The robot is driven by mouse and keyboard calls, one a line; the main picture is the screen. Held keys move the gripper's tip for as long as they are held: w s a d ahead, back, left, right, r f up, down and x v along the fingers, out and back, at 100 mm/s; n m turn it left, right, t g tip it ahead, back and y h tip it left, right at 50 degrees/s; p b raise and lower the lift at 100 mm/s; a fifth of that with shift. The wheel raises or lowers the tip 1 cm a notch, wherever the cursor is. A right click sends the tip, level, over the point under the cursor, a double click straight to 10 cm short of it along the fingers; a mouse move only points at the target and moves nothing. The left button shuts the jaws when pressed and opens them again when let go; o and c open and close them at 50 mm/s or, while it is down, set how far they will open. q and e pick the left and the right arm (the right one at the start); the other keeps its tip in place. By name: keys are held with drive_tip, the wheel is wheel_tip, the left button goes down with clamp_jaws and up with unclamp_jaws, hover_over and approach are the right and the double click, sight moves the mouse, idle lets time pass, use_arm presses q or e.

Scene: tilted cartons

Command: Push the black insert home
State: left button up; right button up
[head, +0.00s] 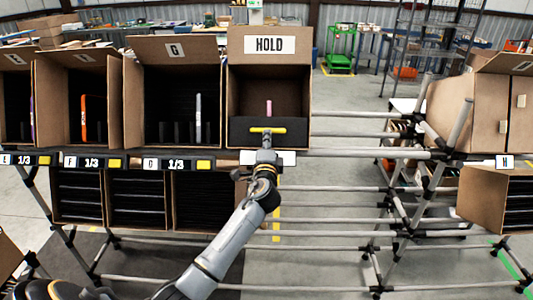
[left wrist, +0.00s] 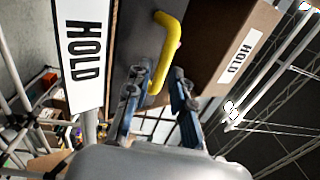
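The black insert (head: 240,133) shows as a dark panel low in the front of the HOLD carton (head: 269,60), with a yellow handle (head: 268,130) on its face. In the left wrist view the insert (left wrist: 128,35) is a dark surface beside the HOLD label, and the yellow handle (left wrist: 170,50) is bent. My left gripper (head: 266,146) is right in front of the handle. In the wrist view its two fingers (left wrist: 160,85) stand apart, with the handle's near end between them and visible gaps; contact is unclear. My right gripper is out of view.
A pink item (head: 268,107) stands inside the HOLD carton behind the insert. Open cartons E, F and G (head: 172,50) line the shelf to the left. A rail of grey pipes (head: 370,154) runs right towards another carton (head: 468,105).

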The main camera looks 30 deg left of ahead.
use_arm(q)
drive_tip(key=v, duration=0.6)
drive_tip(key=shift+s+d, duration=0.25)
drive_tip(key=shift+s, duration=0.1)
